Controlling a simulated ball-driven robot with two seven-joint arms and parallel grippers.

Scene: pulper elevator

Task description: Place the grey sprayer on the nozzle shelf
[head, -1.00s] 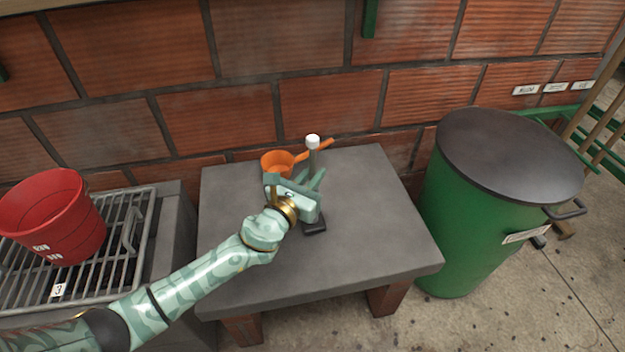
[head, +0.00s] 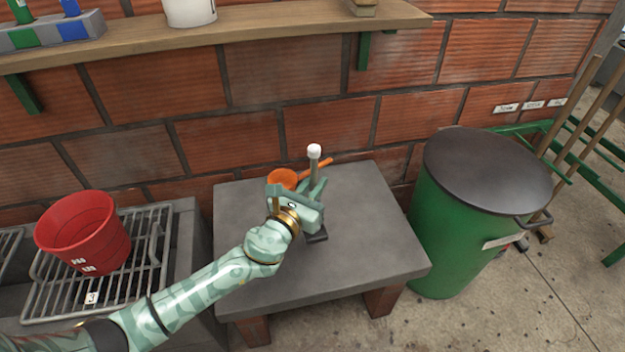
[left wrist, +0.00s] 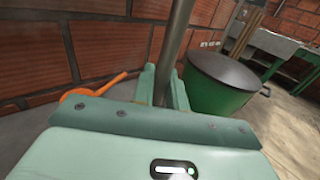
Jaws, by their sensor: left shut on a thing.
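The grey sprayer shows in the head view as a thin upright grey rod with a white top (head: 314,151) and a dark foot (head: 317,237). My left gripper (head: 315,190) is shut on its rod, above the grey table (head: 365,235). I cannot tell whether the foot touches the table top. In the left wrist view the grey rod (left wrist: 176,45) stands between the fingers (left wrist: 162,85). A wooden shelf (head: 240,22) runs along the brick wall. I cannot tell whether it is the nozzle shelf. My right gripper is not in view.
An orange ladle (head: 283,179) lies on the table behind the gripper. A red bucket (head: 82,235) stands on a metal grate at left. A green bin (head: 455,225) with a dark lid stands at right. The shelf bears a white container (head: 190,10) and a grey rack (head: 50,35).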

